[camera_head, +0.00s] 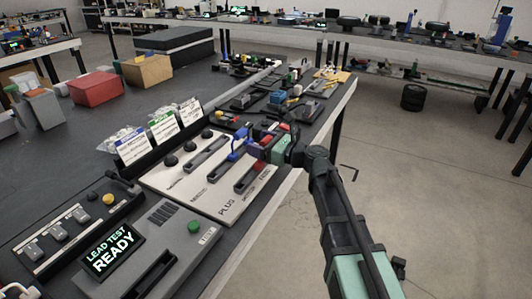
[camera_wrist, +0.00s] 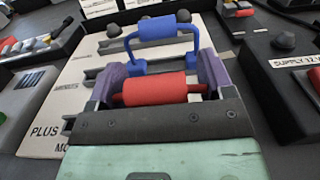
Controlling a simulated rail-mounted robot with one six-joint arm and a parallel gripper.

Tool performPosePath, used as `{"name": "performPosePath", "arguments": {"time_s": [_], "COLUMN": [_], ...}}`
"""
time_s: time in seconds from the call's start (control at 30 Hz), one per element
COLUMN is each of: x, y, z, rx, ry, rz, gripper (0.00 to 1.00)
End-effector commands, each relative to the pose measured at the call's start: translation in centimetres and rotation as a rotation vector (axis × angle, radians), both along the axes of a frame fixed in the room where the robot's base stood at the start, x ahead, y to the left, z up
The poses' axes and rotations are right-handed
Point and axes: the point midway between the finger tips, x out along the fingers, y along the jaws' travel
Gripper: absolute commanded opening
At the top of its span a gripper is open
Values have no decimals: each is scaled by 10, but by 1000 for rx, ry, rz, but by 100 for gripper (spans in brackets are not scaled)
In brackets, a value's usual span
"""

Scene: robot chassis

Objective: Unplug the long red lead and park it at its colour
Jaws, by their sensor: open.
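The red lead (camera_wrist: 153,89) has a thick red grip and a thinner red bar at its right end. It lies crosswise between the purple fingers of my gripper (camera_wrist: 163,78), which are open on either side of it. In the head view my gripper (camera_head: 270,143) is over the right edge of the pale board (camera_head: 215,200), with some red showing beside it. The lead's lower parts and its socket are hidden by my gripper. A blue lead (camera_wrist: 158,30) with a raised blue handle stands just beyond the red one. It also shows in the head view (camera_head: 238,147).
The board has dark slots, black knobs (camera_head: 170,160) and a PLUS label. A tester with a screen (camera_head: 112,250) reading "LEAD TEST READY" stands in front. A dark supply box (camera_wrist: 285,85) is at right in the wrist view. Labelled cards (camera_head: 162,127) stand behind the board.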

Motion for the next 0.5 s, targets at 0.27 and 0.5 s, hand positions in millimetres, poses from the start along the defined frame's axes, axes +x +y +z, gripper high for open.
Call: {"name": "performPosePath", "arguments": {"time_s": [0.27,0.5], "x": [0,0], "y": [0,-1], "z": [0,0], "rx": [0,0], "ry": [0,0], "rz": [0,0], "gripper": [42,20]}}
